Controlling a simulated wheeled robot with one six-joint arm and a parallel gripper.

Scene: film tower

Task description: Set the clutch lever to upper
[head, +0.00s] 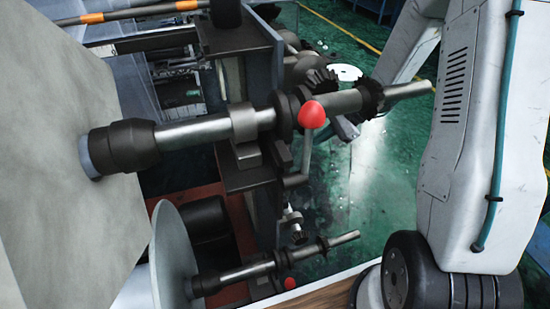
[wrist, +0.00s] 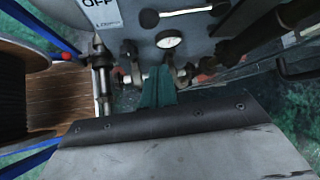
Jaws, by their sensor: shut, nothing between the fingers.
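A lever with a red ball knob (head: 312,115) stands in front of the upper shaft in the head view, its bent rod running down from the knob. A second red knob (head: 289,283) shows by the lower shaft. I cannot tell which one is the clutch lever. In the wrist view one red knob (wrist: 66,56) is at the left, and a small red spot (wrist: 202,78) lies just right of my gripper (wrist: 162,72). My gripper's teal fingers are together with nothing between them. In the head view the fingers are hidden or cannot be made out.
The upper shaft (head: 195,132) and lower shaft (head: 245,271) stick out toward the right.

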